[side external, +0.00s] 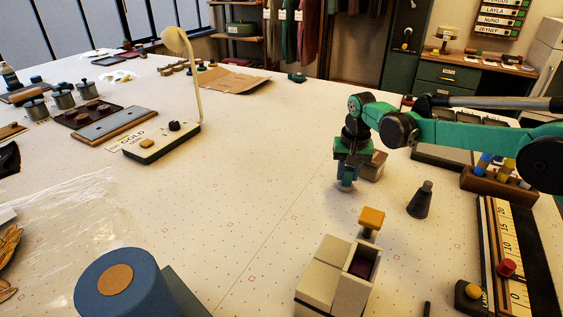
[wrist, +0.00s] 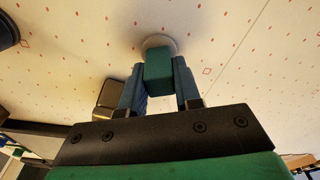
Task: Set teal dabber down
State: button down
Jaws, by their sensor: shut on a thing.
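The teal dabber (wrist: 158,70) is held between the two fingers of my gripper (wrist: 159,88) in the wrist view, with its pale round pad pointing away from the palm. In the side view my gripper (side external: 346,172) points down over the right-middle of the table, and the dabber's pale pad (side external: 345,187) shows below the fingertips. The pad is at or just above the white table top; I cannot tell if it touches. The fingers hide part of the dabber's body.
A brown block (side external: 374,167) stands close beside my gripper. A dark cone-shaped piece (side external: 420,201) is to the right. A beige box (side external: 321,275) and an orange-topped piece (side external: 371,218) are nearer the camera. The table left of my gripper is clear up to the lamp base (side external: 161,140).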

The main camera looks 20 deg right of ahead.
aim_at(348, 169)
notch_tip(348, 169, up, 10)
jog(key=shift+f, duration=0.15)
jog(key=s+a+r+m, duration=0.3)
jog(key=s+r+m, duration=0.1)
jog(key=s+r, duration=0.5)
jog(key=shift+m, duration=0.3)
jog(key=f, duration=1.8)
jog(key=shift+w+f, duration=0.2)
jog(key=shift+w, duration=0.05)
jog(key=shift+f, duration=0.15)
jog(key=c, duration=0.6)
grip_release()
